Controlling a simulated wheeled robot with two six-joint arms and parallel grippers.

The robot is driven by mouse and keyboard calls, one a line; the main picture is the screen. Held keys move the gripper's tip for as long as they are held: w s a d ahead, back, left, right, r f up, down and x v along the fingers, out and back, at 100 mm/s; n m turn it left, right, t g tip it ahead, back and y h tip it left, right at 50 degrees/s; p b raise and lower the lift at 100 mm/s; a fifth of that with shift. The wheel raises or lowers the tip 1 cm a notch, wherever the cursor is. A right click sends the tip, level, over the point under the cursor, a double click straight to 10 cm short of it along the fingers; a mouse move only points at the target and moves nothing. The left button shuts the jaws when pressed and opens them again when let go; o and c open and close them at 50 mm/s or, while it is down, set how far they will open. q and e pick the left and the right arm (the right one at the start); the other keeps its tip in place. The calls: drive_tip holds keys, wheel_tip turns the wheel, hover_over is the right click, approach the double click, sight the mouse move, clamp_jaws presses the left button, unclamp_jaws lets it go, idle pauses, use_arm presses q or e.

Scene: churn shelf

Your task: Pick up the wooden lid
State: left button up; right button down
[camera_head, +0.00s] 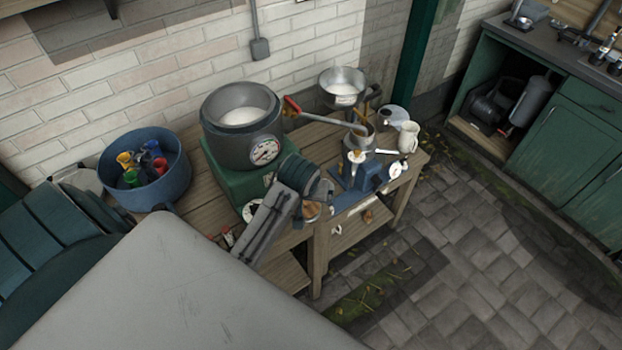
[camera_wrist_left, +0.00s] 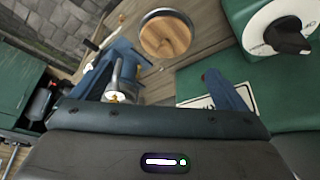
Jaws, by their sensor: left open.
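The wooden lid (camera_wrist_left: 166,36) is a round brown disc with a metal rim, lying on the wooden bench. In the head view only part of the lid (camera_head: 312,211) shows, beside my left wrist. My left gripper (camera_wrist_left: 172,76) is open, with blue fingers spread apart and nothing between them. The lid lies beyond the fingertips in the wrist view, apart from them. In the head view my left arm reaches over the bench front and its wrist hides much of the gripper. My right gripper is not in view.
A grey pot with a dial (camera_head: 240,128) stands on a green base (camera_head: 225,172) behind the lid. A blue tub (camera_head: 158,183) with coloured items is at left. A blue stand (camera_head: 362,172), a funnel and a white jug (camera_head: 408,137) crowd the right. Floor is open at right.

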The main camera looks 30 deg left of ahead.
sight(306, 202)
use_arm(q)
drive_tip(key=shift+a+f, duration=0.25)
drive_tip(key=shift+f, duration=0.65)
drive_tip(key=shift+w+f, duration=0.15)
drive_tip(key=shift+f, duration=0.15)
drive_tip(key=shift+w+a+f+p, duration=0.1)
drive_tip(key=shift+w+f+p, duration=0.1)
drive_tip(key=shift+p, duration=0.25)
drive_tip(key=x, duration=0.1)
drive_tip(key=p+x, duration=0.2)
drive_tip(key=x, duration=0.1)
drive_tip(key=shift+a, duration=0.3)
drive_tip(key=shift+w+f, duration=0.15)
drive_tip(key=shift+f, duration=0.3)
drive_tip(key=c, duration=1)
drive_tip(key=shift+c, duration=0.2)
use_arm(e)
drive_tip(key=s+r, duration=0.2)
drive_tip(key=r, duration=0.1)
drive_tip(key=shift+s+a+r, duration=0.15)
